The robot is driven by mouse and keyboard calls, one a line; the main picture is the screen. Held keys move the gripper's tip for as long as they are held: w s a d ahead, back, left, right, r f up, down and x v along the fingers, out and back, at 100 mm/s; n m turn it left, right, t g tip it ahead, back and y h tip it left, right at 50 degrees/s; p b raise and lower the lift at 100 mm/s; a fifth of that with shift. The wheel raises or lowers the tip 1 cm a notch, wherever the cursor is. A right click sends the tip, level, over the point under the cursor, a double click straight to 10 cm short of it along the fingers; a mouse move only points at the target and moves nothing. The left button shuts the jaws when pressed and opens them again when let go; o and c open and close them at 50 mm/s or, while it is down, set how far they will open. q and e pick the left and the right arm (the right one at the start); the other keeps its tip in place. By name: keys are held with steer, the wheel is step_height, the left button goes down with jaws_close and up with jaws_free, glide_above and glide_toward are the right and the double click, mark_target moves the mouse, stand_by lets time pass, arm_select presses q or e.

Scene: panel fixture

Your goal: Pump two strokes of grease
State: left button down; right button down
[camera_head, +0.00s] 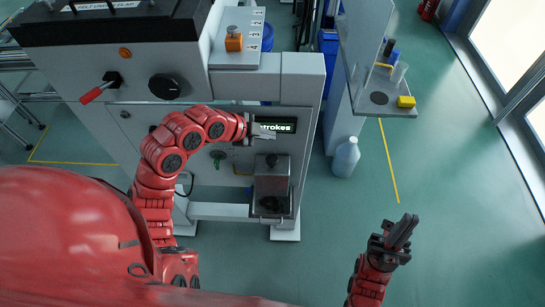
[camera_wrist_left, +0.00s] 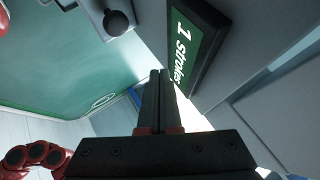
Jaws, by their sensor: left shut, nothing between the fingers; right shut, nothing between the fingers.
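The panel's display (camera_head: 285,125) is dark with glowing text; the head view shows "trokes", its start covered by my left gripper. A black knob (camera_wrist_left: 116,22) shows in the left wrist view. My left gripper (camera_head: 264,132) is shut and empty beside the display. My right gripper (camera_head: 404,230) is shut and empty over open floor.
The panel has a red-handled lever (camera_head: 97,90), a black dial (camera_head: 164,86) and a green key-like part (camera_head: 217,155). A pale jug (camera_head: 346,157) stands on the floor.

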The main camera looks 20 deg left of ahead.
arm_select(q)
steer(key=b, duration=0.4)
glide_above(268, 159)
step_height(268, 159, down, 7)
steer(key=shift+d+f, duration=0.1)
steer(key=shift+f, duration=0.05)
steer(key=shift+s+f+b, duration=0.1)
steer(key=shift+f+b, duration=0.45)
steer(key=shift+b, duration=0.15)
steer(key=shift+f, duration=0.1)
stand_by(1.1)
steer(key=shift+f+b, duration=0.35)
steer(key=shift+b, duration=0.25)
